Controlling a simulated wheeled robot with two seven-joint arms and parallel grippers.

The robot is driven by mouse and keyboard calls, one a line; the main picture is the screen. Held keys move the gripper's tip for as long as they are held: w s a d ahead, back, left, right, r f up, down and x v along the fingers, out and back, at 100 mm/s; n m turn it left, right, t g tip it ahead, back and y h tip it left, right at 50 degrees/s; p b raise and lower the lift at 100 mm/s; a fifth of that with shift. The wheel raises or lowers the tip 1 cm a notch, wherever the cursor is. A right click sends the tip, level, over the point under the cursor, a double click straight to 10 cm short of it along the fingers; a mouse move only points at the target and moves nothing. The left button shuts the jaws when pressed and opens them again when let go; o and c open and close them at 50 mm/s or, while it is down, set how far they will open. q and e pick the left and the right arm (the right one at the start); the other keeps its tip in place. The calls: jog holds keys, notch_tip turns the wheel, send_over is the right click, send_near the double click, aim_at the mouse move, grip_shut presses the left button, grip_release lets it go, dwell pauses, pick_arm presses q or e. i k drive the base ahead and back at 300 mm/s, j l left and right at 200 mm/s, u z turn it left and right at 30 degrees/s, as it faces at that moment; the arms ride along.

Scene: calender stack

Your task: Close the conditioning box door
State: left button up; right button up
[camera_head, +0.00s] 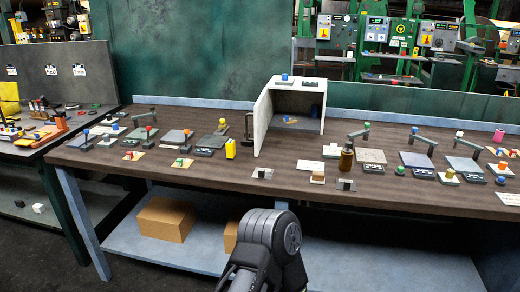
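The conditioning box (300,86) is a white box standing at the back middle of the long brown table. Its front is open and the inside shows. Its door (263,120) is a white panel on the left side, swung out toward me, with a dark handle (249,127) on its outer left face. A small item on a tan pad (289,121) lies inside. One dark arm link of mine rises at the bottom middle, in front of the table and apart from the door. I make out no fingertips of either gripper.
A yellow container (230,148) stands left of the door, and a dark amber bottle (346,159) stands right of the box. Small devices with coloured knobs line both sides of the table (225,185). Table in front of the door is mostly bare, with a small block (262,173).

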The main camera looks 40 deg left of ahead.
aim_at(260, 115)
jog(key=j, duration=0.45)
jog(key=i+j+u, duration=0.15)
jog(key=j, duration=0.3)
jog(key=i+j, duration=0.1)
jog(key=j, duration=0.35)
jog(key=i+j+u, duration=0.1)
jog(key=j, duration=0.35)
jog(key=i+j+u, duration=0.1)
jog(key=j, duration=0.3)
jog(key=i+j, duration=0.15)
jog(key=j, duration=0.3)
jog(key=i+j+u, duration=0.1)
jog(key=j, duration=0.3)
jog(key=k+u, duration=0.25)
jog(key=i+j, duration=0.05)
